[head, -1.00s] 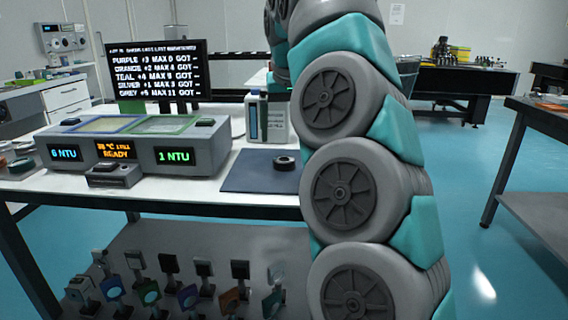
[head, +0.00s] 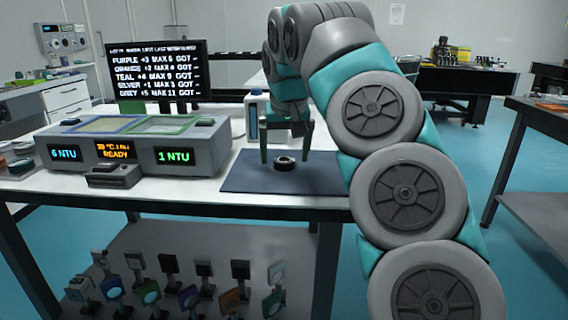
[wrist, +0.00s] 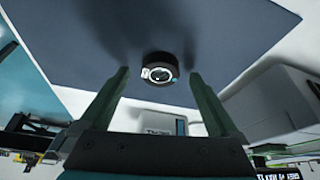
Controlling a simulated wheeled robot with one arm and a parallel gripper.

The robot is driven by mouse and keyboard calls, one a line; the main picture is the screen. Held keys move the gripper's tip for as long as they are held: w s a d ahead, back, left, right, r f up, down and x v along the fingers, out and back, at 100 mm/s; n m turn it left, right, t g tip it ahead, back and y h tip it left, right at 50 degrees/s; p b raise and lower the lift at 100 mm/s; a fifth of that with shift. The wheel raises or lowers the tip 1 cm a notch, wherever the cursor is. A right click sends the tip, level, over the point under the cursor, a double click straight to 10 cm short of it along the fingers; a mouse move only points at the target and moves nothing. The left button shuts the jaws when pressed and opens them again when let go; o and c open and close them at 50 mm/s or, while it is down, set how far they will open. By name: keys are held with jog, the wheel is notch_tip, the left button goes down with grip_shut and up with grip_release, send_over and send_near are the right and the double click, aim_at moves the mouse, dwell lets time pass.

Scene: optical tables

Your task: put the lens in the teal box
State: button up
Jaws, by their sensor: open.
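The lens (head: 284,163) is a short black ring lying on a dark blue-grey mat (head: 240,180) on the white table. In the wrist view the lens (wrist: 160,68) shows its round glass between the two finger tips. My gripper (head: 286,155) is open above the mat, its dark green fingers pointing down on either side of the lens. In the wrist view my gripper (wrist: 158,73) holds nothing. I cannot tell how far the tips are above the mat. I cannot make out a teal box in these views.
A grey instrument (head: 135,150) with lit displays stands left of the mat. A white bottle (head: 254,118) stands behind the mat. A screen (head: 155,72) stands at the back. Several mounted optics stand on the lower shelf (head: 215,245). Another table (head: 540,115) is at the right.

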jog(key=shift+w+f, duration=0.15)
jog(key=shift+f, duration=0.3)
grip_shut()
dwell(0.6)
jog(key=shift+r, duration=0.15)
